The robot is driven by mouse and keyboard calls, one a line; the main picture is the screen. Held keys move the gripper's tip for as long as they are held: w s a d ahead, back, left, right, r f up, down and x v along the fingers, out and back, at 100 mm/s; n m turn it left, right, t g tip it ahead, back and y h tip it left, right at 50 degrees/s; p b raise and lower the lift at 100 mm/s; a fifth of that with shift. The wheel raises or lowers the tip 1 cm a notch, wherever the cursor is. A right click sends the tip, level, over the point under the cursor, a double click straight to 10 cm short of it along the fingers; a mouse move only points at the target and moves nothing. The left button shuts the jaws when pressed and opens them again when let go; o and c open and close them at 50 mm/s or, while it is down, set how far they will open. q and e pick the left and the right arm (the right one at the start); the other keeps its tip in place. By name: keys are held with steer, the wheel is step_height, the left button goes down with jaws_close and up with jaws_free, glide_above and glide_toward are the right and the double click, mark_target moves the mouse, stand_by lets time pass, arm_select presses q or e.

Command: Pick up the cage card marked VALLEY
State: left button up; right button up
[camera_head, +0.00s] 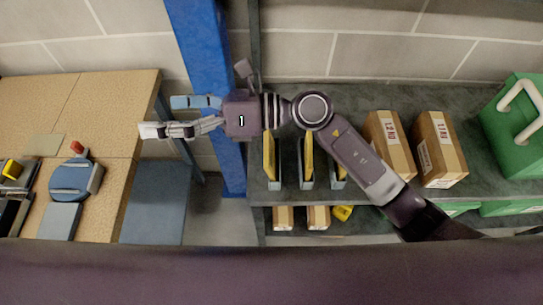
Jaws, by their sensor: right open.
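I cannot make out a card marked VALLEY; no such lettering is legible. Several thin yellow upright pieces stand in grey-blue holders on the rack shelf, among them a left one (269,158) and a middle one (307,157); my right arm partly covers this row. My right gripper (164,117) is open and empty. It points left, in front of the wall, left of the blue rack post and beyond the holders. My left gripper is not in view.
The blue rack post (205,70) rises beside the grey shelf (290,97). Two brown boxes (389,143) (440,150) and a green crate (510,135) stand right. Left, a tan table (115,100) bears a blue round device (72,180). More boxes sit on the lower shelf.

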step_height(320, 180, down, 10)
steer(key=d+f+n+g+h, duration=0.1)
steer(key=d+n+g+h, duration=0.1)
steer(key=n+h, duration=0.3)
steer(key=n+t+h, duration=0.1)
steer(key=t+h, duration=0.1)
steer(key=h, duration=0.9)
glide_above(272, 155)
steer(key=f, duration=0.9)
steer(key=shift+w+d+f, duration=0.15)
steer(key=shift+d, duration=0.25)
steer(key=shift+f+h, duration=0.3)
steer(key=shift+f, duration=0.05)
steer(key=f+p, duration=0.1)
steer(key=f, duration=0.1)
steer(key=f+p, duration=0.1)
steer(key=f, duration=0.1)
steer(key=f+p, duration=0.1)
steer(key=f, duration=0.1)
steer(key=shift+a+p, duration=0.3)
steer(key=shift+a, duration=0.1)
steer(key=shift+f, duration=0.45)
steer(key=c, duration=1)
